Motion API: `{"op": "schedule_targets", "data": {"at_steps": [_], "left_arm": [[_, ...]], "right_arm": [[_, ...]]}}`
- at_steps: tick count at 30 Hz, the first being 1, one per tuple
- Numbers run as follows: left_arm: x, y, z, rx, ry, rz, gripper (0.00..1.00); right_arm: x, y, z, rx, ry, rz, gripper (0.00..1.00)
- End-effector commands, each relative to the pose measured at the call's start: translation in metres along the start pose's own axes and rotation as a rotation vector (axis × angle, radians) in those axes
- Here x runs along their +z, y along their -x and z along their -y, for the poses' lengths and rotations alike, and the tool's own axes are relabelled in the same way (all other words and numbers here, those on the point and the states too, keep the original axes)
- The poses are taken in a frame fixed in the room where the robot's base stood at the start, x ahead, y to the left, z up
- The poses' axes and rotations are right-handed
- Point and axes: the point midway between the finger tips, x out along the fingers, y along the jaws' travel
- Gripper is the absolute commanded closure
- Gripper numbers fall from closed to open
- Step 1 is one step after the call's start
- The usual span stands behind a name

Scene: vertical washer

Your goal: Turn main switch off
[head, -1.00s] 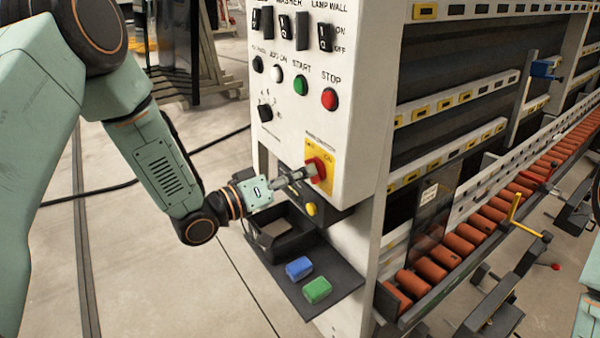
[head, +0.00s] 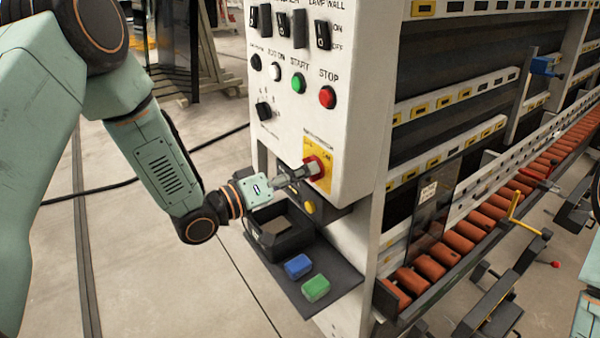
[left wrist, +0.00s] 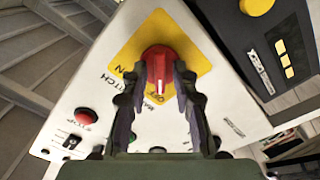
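The main switch is a red rotary knob (head: 315,168) on a yellow plate (head: 327,153), low on the front of the white control panel. In the left wrist view the knob (left wrist: 158,62) sits between my fingertips, with its raised grip and a pale mark pointing down the picture. "ON" reads at the plate's left; other lettering is partly hidden by the fingers. My left gripper (head: 298,178) is at the knob. In the left wrist view its fingers (left wrist: 157,78) stand apart on either side, with gaps beside the raised grip. My right gripper is out of view.
Above the switch are a red stop button (head: 327,97), a green start button (head: 298,83) and black toggle switches (head: 322,35). Below are a yellow button (head: 309,207) and a dark shelf (head: 340,282) with blue (head: 298,266) and green (head: 315,288) blocks. Orange rollers (head: 430,267) run right.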

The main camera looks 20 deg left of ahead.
Motion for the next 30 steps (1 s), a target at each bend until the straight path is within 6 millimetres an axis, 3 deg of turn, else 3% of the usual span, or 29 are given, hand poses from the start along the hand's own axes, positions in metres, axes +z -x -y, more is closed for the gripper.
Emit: {"op": "schedule_targets", "data": {"at_steps": [13, 30], "left_arm": [[-0.003, 0.006, 0.001, -0.001, 0.001, -0.007, 0.66], [-0.003, 0.07, 0.001, -0.001, 0.002, -0.01, 0.66]], "right_arm": [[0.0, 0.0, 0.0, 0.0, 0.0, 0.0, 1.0], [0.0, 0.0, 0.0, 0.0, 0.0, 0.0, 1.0]]}}
